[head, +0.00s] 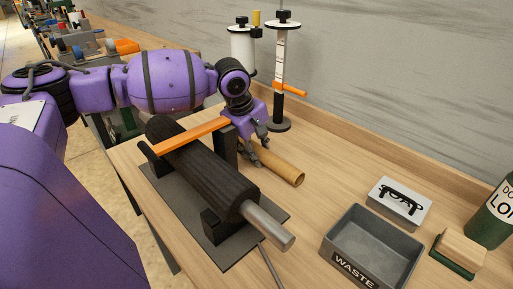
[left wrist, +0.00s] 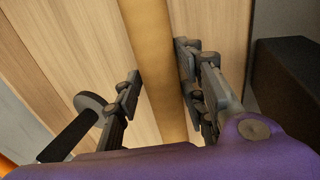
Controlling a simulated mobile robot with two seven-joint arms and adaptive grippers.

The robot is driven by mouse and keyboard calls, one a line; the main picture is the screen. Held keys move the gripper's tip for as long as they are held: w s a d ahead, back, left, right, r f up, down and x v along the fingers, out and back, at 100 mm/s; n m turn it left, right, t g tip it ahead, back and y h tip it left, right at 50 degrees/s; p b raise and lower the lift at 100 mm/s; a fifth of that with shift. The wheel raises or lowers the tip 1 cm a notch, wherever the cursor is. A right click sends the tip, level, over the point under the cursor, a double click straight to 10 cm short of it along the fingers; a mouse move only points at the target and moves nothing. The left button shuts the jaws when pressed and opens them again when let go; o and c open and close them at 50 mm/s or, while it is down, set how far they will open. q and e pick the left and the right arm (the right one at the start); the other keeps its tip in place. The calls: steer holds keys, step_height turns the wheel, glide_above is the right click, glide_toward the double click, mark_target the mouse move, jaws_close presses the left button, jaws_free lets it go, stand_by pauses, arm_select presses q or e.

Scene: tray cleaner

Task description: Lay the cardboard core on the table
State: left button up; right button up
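The cardboard core (head: 281,166) is a tan tube that appears to lie on the wooden table, behind the dark roller. Its far end is hidden by my left gripper (head: 257,143). In the left wrist view the core (left wrist: 152,45) runs between the two fingers of my left gripper (left wrist: 160,62). The right-hand finger is close against the core; whether it touches I cannot tell. A clear gap shows between the left-hand finger and the core, so the gripper is open. My right gripper is not in view.
The dark roller (head: 200,165) rests in a stand on a grey mat (head: 228,252), with an orange bar (head: 190,137) across it. A spindle post (head: 281,75) stands behind.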

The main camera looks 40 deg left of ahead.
arm_select(q)
steer(key=shift+f, duration=0.1)
steer(key=p+v, duration=0.6)
steer(key=v, duration=0.6)
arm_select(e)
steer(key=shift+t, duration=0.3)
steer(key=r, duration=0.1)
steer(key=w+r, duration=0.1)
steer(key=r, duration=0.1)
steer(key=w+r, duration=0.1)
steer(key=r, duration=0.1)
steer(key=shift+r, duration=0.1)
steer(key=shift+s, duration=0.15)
